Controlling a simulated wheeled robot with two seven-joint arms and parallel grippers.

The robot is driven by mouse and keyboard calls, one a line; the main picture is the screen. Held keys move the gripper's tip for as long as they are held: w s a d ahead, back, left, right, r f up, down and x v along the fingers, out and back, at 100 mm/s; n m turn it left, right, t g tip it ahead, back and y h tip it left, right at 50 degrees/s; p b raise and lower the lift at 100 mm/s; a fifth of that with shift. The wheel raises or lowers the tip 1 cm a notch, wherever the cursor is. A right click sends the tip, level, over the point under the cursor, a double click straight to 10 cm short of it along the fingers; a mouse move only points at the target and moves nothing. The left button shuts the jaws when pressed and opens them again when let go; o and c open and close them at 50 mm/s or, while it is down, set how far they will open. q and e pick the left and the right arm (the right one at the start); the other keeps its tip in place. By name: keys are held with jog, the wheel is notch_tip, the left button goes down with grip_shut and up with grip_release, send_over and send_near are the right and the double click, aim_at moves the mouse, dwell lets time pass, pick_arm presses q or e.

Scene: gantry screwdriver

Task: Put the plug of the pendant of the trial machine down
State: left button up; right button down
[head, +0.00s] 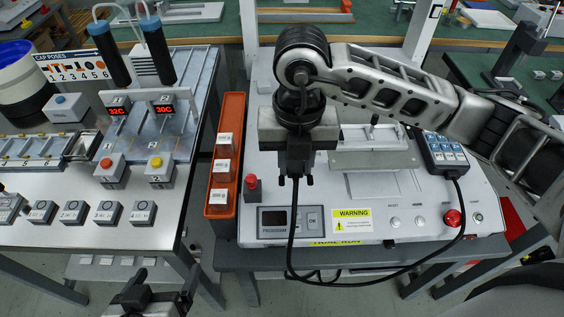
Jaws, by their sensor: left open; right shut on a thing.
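My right gripper (296,181) points down over the front left of the trial machine (350,190) and is shut on the pendant's plug. The plug is mostly hidden by the fingers; its black cable (291,240) hangs down from them. The cable loops past the machine's front edge and runs up to the pendant (446,153), a dark box with blue-white buttons at the machine's right side. I cannot tell whether the plug touches anything. My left gripper (135,287) is open at the bottom left, low in front of the tables, away from the plug.
An orange tray (222,190) with several white blocks stands left of the machine. A red knob (252,188), the program panel (290,221), a warning label (352,218) and a red button (452,218) line the machine's front. The left bench (110,240) holds buttons and displays.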

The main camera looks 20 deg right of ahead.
jog(key=w+f, duration=0.2)
jog(key=w, duration=0.1)
jog(key=w+f, duration=0.6)
jog(key=shift+w+d, duration=0.25)
jog(key=shift+d, duration=0.05)
pick_arm(q)
jog(key=shift+w+f, duration=0.1)
jog(key=shift+f, duration=0.05)
pick_arm(e)
jog(key=shift+w+f, duration=0.1)
jog(key=shift+f, duration=1.45)
jog(key=shift+f+b, duration=0.65)
jog(key=shift+b, duration=0.05)
jog(key=c, duration=1.1)
grip_release()
jog(key=shift+c, duration=0.2)
